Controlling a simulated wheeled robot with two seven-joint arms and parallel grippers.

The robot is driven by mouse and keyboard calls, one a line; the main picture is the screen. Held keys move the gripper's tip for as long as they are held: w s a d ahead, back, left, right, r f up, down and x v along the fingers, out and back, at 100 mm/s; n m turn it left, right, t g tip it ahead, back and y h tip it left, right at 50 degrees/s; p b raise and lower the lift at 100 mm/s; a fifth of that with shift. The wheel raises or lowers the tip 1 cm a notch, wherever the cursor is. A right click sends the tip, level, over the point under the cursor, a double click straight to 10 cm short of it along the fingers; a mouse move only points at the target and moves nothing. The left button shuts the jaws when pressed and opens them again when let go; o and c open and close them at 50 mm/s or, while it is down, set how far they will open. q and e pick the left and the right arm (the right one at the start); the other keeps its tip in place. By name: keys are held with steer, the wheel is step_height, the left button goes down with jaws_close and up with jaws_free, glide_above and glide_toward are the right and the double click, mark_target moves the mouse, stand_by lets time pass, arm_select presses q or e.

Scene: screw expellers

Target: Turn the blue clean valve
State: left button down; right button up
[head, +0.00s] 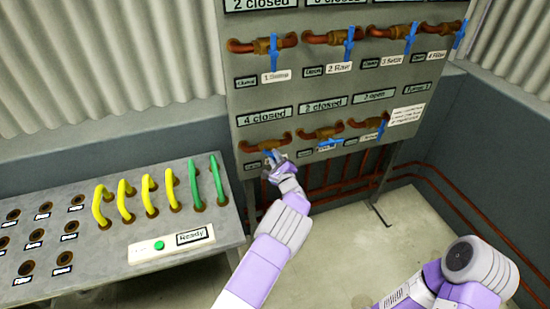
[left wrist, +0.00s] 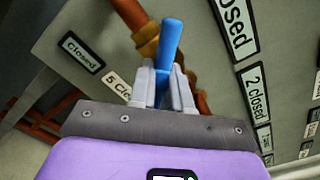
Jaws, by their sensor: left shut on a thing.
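The blue valve handle (left wrist: 171,38) stands between the two grey fingers of my left gripper (left wrist: 160,78) in the left wrist view. The gripper is shut on it. The handle sits on a brass and copper pipe fitting (left wrist: 149,47). A label beside it reads "5 Cle", the rest hidden by a finger, and another reads "Closed". In the head view my left gripper (head: 279,167) is at the lower-left valve of the panel, its blue handle (head: 271,153) mostly covered. My right arm shows at the lower right, but its gripper is out of view.
The grey panel (head: 300,85) carries other copper valves with blue handles in two rows, close to the right and above. A bench (head: 110,265) with yellow and green hoses and a green button stands at the left. Open floor (head: 335,255) lies below the panel.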

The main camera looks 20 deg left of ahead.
arm_select(q)
steer(key=shift+w+r+m, duration=0.1)
steer(key=shift+r+m, duration=0.2)
steer(key=shift+m, duration=1.1)
steer(key=m+p, duration=0.1)
steer(key=m, duration=0.2)
steer(key=shift+r+m, duration=0.15)
steer(key=shift+m, duration=0.15)
steer(key=m, duration=0.3)
steer(key=shift+p, duration=0.4)
steer(key=shift+m+p, duration=0.3)
steer(key=shift+m, duration=1)
steer(key=shift+f, duration=0.2)
steer(key=shift+c, duration=2.3)
jaws_free()
steer(key=shift+f, duration=0.15)
